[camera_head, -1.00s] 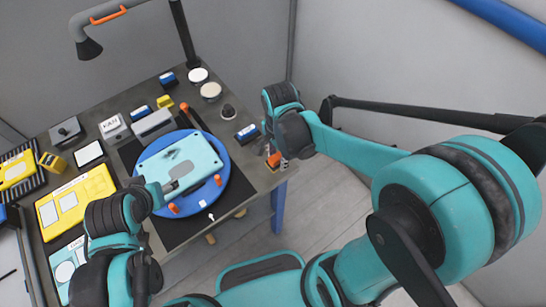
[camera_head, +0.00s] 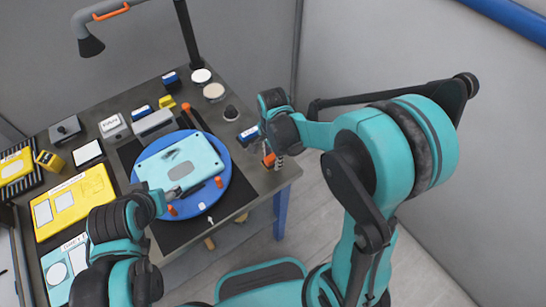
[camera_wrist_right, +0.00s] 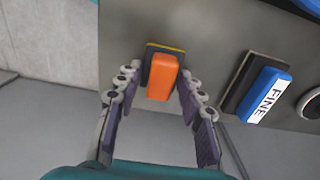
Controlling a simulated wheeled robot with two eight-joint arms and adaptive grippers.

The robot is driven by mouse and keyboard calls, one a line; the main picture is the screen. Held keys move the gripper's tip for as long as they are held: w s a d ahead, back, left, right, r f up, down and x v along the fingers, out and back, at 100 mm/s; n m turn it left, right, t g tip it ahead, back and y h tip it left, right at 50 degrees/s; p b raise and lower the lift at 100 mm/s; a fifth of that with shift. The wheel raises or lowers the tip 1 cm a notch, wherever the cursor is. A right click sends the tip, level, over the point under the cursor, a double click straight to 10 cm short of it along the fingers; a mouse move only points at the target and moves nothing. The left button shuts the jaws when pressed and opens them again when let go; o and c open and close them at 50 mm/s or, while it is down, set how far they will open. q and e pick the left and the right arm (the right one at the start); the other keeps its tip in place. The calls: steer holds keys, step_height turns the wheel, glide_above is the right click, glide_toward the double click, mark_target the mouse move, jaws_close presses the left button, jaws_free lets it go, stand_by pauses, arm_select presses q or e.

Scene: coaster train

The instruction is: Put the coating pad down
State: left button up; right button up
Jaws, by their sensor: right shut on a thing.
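The coating pad (camera_wrist_right: 162,78), an orange block on a dark base with a thin yellow layer, is between the fingers of my right gripper (camera_wrist_right: 159,80) in the right wrist view. My right gripper is shut on it, at the grey table's edge. In the head view the orange pad (camera_head: 268,159) shows at the table's right edge, beside my right gripper (camera_head: 274,160). Whether its base touches the table is unclear. My left gripper (camera_head: 178,193) is at the lower edge of the teal panel (camera_head: 190,158); its fingers are too small to judge.
The panel lies on a blue round turntable (camera_head: 224,186) with orange clamps. A blue block marked FINE (camera_wrist_right: 268,96) sits right of the pad; it also shows in the head view (camera_head: 249,133). A dark knob (camera_head: 231,113) and pale discs stand behind. A lamp arches over the back.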

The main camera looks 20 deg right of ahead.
mark_target(273, 156)
arm_select(q)
steer(key=shift+f, duration=0.2)
arm_select(e)
steer(key=shift+f, duration=0.2)
steer(key=o, duration=1.2)
arm_select(q)
steer(key=shift+r, duration=0.1)
arm_select(e)
steer(key=shift+r, duration=0.1)
arm_select(q)
steer(key=shift+r, duration=0.25)
arm_select(e)
steer(key=shift+r, duration=0.25)
step_height(273, 156, up, 11)
steer(key=p, duration=0.4)
arm_select(q)
step_height(273, 156, up, 4)
steer(key=shift+f, duration=0.2)
arm_select(e)
steer(key=s+d+r+n+t, duration=0.2)
steer(key=s+n+t, duration=0.1)
steer(key=s+n, duration=0.2)
steer(key=s+d+r+n+t, duration=0.2)
steer(key=s+r+n+t, duration=0.1)
steer(key=n, duration=0.6)
steer(key=shift+s+r+t, duration=0.25)
steer(key=shift+s+t, duration=0.35)
steer(key=shift+s, duration=0.65)
